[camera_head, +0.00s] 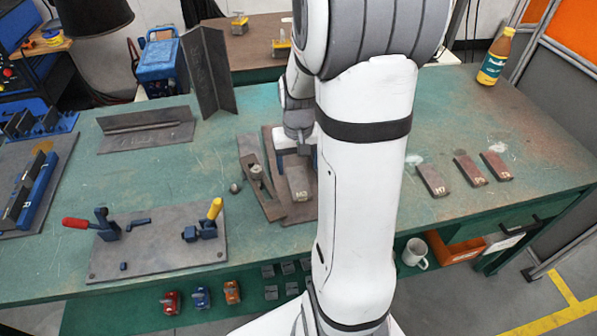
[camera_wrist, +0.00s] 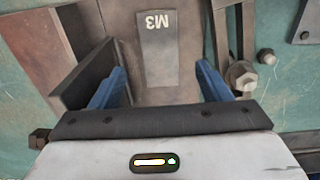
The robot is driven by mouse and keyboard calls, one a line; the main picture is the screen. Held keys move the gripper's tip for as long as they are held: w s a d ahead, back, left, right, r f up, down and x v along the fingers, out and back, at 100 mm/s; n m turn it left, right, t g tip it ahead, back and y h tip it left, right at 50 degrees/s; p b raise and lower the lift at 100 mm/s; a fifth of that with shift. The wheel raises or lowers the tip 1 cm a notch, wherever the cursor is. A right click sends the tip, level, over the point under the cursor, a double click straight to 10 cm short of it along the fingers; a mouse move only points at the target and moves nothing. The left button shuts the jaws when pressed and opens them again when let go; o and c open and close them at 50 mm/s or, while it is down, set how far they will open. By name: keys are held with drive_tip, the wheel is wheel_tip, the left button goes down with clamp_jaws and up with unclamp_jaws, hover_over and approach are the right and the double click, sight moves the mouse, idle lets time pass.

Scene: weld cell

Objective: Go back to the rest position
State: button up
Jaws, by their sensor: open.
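My gripper (camera_wrist: 160,90) is open, its two blue fingers apart with nothing held between them in the wrist view. Just past the fingertips lies a grey plate marked M3 (camera_wrist: 158,55), on a larger brown plate. In the head view my white arm reaches down over the green bench and hides part of it. The M3 plate also shows in the head view (camera_head: 299,188), just below my gripper (camera_head: 292,160), which is partly hidden by my arm.
A slotted bracket (camera_head: 258,180) lies left of M3. A clamp plate (camera_head: 160,252) with red and yellow handles is at front left. An upright angle piece (camera_head: 208,72) stands behind. Several marked blocks (camera_head: 470,170) and a bottle (camera_head: 495,57) are at right.

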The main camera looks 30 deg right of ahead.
drive_tip(key=shift+r, duration=1.05)
drive_tip(key=s+a+r+n+t+p, duration=0.2)
drive_tip(key=s+a+r+n+p, duration=0.1)
drive_tip(key=s+a+r, duration=0.9)
drive_tip(key=shift+r+t, duration=0.2)
drive_tip(key=shift+t, duration=0.1)
